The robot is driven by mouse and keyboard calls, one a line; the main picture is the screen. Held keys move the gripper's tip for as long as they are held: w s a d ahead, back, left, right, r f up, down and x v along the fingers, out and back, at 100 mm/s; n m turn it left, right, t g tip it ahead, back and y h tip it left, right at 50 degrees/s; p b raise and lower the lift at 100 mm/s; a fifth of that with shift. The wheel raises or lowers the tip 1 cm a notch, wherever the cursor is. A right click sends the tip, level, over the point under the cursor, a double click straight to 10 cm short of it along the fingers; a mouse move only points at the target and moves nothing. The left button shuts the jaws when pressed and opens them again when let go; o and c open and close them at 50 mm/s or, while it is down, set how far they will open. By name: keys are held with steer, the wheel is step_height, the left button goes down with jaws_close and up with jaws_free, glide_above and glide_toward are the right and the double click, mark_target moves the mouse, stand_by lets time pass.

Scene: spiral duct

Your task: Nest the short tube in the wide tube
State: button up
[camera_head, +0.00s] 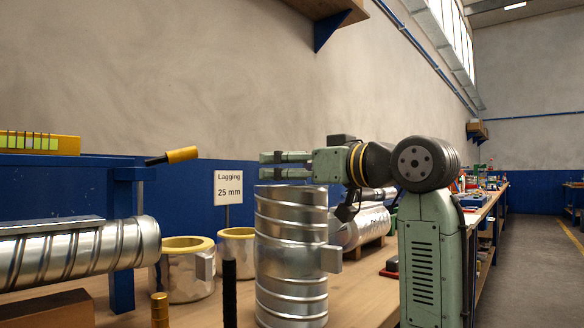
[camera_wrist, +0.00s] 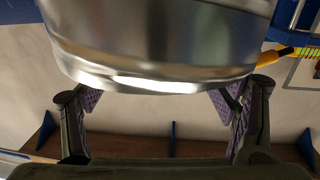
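A ribbed silver tube (camera_head: 292,262) stands upright on the bench, a small grey tab on its right side. My gripper (camera_head: 284,164) is level just above its top rim, fingers pointing left. In the wrist view my gripper (camera_wrist: 162,105) is open, its fingers wide apart with nothing seen between them. The tube's shiny wall (camera_wrist: 160,45) fills the top there and hides the fingertips' ends. Two low, silver, yellow-rimmed tubes stand to the left, a nearer one (camera_head: 186,276) with a tab and a farther one (camera_head: 237,252). I cannot tell for sure which are the short and wide tubes.
A long spiral duct (camera_head: 80,252) lies level at the left by a blue stand (camera_head: 122,240). A "Lagging 25 mm" sign (camera_head: 228,187) stands behind. Another silver duct (camera_head: 362,227) lies behind my arm. Dark and brass posts rise at the front. A yellow-handled tool (camera_head: 181,155) is at upper left.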

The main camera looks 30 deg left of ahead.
steer(key=shift+o, duration=1.2)
steer(key=shift+f, duration=0.1)
steer(key=shift+d, duration=0.1)
